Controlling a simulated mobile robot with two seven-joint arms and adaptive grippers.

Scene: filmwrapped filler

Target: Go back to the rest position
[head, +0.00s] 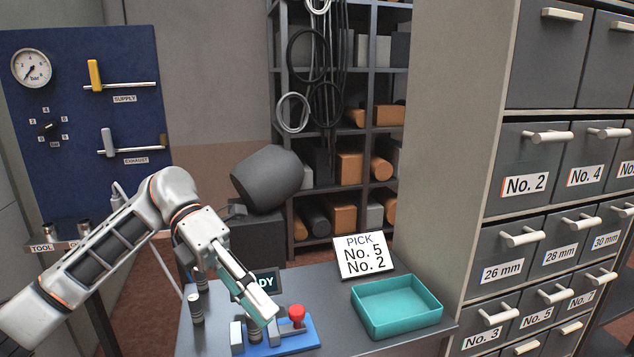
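My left arm comes in from the left, bends at the elbow and reaches down over the grey table. Its gripper (262,308) points down and to the right, with pale teal and dark finger parts. The fingertips are in front of or just above a blue base (297,341) with a red knob (297,313); whether they touch it I cannot tell. The finger gap is seen edge-on, so open or shut is unclear, and no held object shows. My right arm and gripper are out of view.
On the grey table (335,318) stand an empty teal tray (397,307), a pick sign (364,256) and a dark sign (265,281) partly hidden by the gripper. A drawer cabinet (520,237) stands right, a blue valve panel (85,120) left, shelves (340,70) behind.

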